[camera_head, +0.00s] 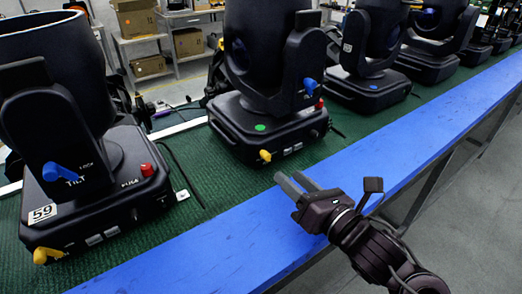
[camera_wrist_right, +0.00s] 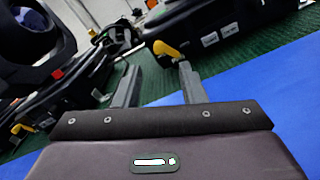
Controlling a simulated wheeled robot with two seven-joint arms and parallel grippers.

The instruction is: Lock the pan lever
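Black moving-head lights stand in a row, each base with a small yellow lever low on its front. The middle light (camera_head: 262,122) has a green dot, and its yellow lever (camera_head: 265,155) sticks out at the front left corner. A yellow lever (camera_wrist_right: 166,49) also shows in the right wrist view, just beyond the fingertips and between their lines. My right gripper (camera_head: 289,178) is open and empty over the blue table edge, a short way in front of the middle light and apart from its lever. Its fingers (camera_wrist_right: 158,72) are spread. My left gripper is not in view.
The near left light (camera_head: 95,185) has a blue lever (camera_head: 62,172) marked TILT, a red knob (camera_head: 147,170) and a yellow lever (camera_head: 48,255). Green matting (camera_head: 205,180) lies between the lights.

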